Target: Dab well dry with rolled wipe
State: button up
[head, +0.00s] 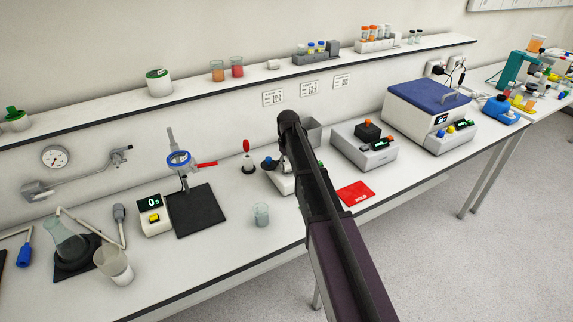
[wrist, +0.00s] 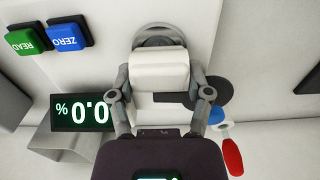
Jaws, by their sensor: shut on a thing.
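In the wrist view my gripper (wrist: 160,78) is shut on a white rolled wipe (wrist: 160,66), one finger on each side of it. Beyond the wipe is a round grey metal well (wrist: 158,30) in the top of a pale instrument (wrist: 110,62). The wipe overlaps the well in the picture and hides much of it; I cannot tell whether they touch. The instrument has a green READ button, a blue ZERO button and a display (wrist: 84,112) reading 0.0 %. In the head view my arm covers much of the instrument (head: 283,184), and my fingers are hidden.
A small glass beaker (head: 261,214) stands left of the instrument, near the table's front. A red mat (head: 355,193) lies to the right. A grey box instrument (head: 366,152) is behind it. A grey bin (head: 314,131) is behind my arm. A shelf (head: 205,88) runs above.

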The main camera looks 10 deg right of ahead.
jog(key=shift+s+d+f, duration=0.1)
jog(key=shift+s+d, duration=0.15)
jog(key=shift+s, duration=0.45)
jog(key=shift+w+a, duration=0.25)
jog(key=shift+a, duration=0.3)
dwell(0.8)
jog(key=shift+w+d, duration=0.3)
jog(key=shift+d, duration=0.5)
dwell(0.4)
jog(key=shift+a, duration=0.15)
dwell(0.4)
jog(key=shift+w+a, duration=0.2)
jog(key=shift+a, duration=0.2)
dwell(0.3)
jog(key=shift+s+d, duration=0.3)
jog(key=shift+s, duration=0.45)
jog(key=shift+w+a, duration=0.15)
jog(key=shift+w, duration=0.25)
dwell(1.0)
